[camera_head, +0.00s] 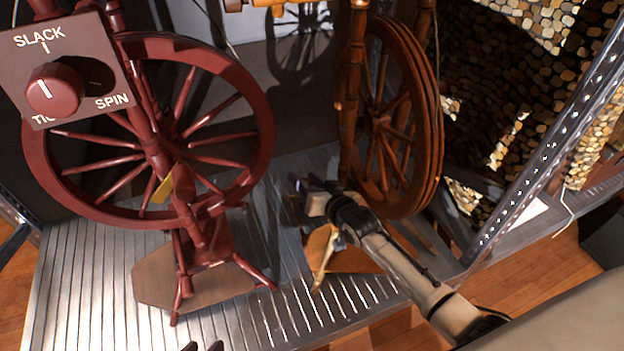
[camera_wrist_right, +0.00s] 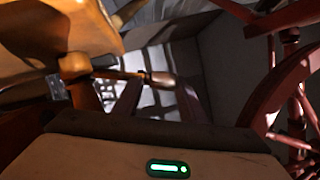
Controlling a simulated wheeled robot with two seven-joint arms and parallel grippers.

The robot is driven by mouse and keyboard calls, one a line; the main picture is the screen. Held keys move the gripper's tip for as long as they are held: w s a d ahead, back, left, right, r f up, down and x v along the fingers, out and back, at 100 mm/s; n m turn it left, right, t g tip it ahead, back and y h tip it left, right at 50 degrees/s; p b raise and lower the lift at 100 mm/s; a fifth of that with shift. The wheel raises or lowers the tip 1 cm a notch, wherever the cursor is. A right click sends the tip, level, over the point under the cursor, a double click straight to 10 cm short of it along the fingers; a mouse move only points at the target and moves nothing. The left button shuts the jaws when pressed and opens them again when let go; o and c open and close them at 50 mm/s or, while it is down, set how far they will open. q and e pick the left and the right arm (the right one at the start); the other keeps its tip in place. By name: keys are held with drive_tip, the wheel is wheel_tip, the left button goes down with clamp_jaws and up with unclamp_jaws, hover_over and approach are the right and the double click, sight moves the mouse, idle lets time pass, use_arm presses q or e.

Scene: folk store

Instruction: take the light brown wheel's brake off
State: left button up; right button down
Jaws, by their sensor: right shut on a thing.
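The light brown spinning wheel (camera_head: 434,130) stands right of centre on the slatted metal platform, seen nearly edge-on. My right gripper (camera_head: 303,192) is low at its left side, beside its post and above its treadle board. In the right wrist view the gripper is shut on a thin wooden rod (camera_wrist_right: 112,73) with a metal-coloured end, which crosses between the dark fingers. I take the rod to be the brake lever, but its far part is hidden.
A dark red spinning wheel (camera_head: 262,125) stands to the left, with a plate marked SLACK and SPIN and a red knob (camera_head: 54,90) in front of it. A metal shelf upright (camera_head: 545,150) and stacked logs (camera_head: 510,90) bound the right side. The platform's front left is bare.

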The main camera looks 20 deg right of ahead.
drive_tip(key=c, duration=1.1)
unclamp_jaws()
drive_tip(key=shift+s+r, duration=0.1)
drive_tip(key=shift+s+r+p, duration=0.1)
drive_tip(key=shift+s+p, duration=0.2)
use_arm(q)
drive_tip(key=a+r+t+p, duration=0.1)
drive_tip(key=p, duration=0.1)
drive_tip(key=s+a+r+n+p, duration=0.1)
drive_tip(key=p, duration=0.1)
drive_tip(key=shift+a+r+n+t+y, duration=0.3)
drive_tip(key=shift+r+t+y, duration=0.1)
use_arm(e)
drive_tip(key=v, duration=0.9)
drive_tip(key=shift+s+d, duration=0.1)
drive_tip(key=shift+s, duration=0.15)
use_arm(q)
drive_tip(key=shift+w, duration=0.1)
